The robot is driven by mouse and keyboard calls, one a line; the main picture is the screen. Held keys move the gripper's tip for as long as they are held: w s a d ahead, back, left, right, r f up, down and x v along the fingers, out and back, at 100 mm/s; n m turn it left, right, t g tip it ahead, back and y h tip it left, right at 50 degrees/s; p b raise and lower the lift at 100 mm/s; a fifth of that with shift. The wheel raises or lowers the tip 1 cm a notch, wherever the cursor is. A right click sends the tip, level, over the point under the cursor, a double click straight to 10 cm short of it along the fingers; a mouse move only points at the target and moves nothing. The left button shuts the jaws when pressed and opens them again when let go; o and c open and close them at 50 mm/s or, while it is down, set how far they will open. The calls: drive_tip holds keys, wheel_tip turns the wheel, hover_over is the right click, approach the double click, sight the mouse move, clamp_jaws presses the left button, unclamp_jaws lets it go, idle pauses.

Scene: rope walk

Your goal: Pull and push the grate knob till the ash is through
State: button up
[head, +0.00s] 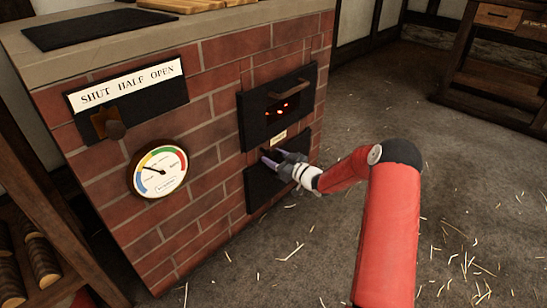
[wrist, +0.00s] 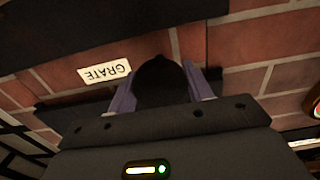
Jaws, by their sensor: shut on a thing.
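The grate knob (wrist: 160,82) is dark and rounded, and in the wrist view it sits between my two purple fingers. My gripper (wrist: 163,88) is shut on it. In the head view my gripper (head: 272,159) is at the brick front, just below the fire door, and it hides the knob there. A small label (wrist: 104,73) reading GRATE shows upside down in the wrist view, beside the knob. It also shows in the head view as a pale plate (head: 279,137). No ash can be made out.
The fire door (head: 280,82) has a slot with glowing embers above my gripper. A dark lower door (head: 262,190) is below it. A round dial (head: 158,172) and a lever (head: 114,129) under a SHUT HALF OPEN plate are at left. The straw-strewn floor (head: 310,240) is open.

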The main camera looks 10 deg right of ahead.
drive_tip(key=o, duration=1.4)
drive_tip(key=shift+w+a+r, duration=0.1)
drive_tip(key=shift+w, duration=0.05)
drive_tip(key=shift+c, duration=0.2)
drive_tip(key=v, duration=0.8)
drive_tip(key=shift+p, duration=0.4)
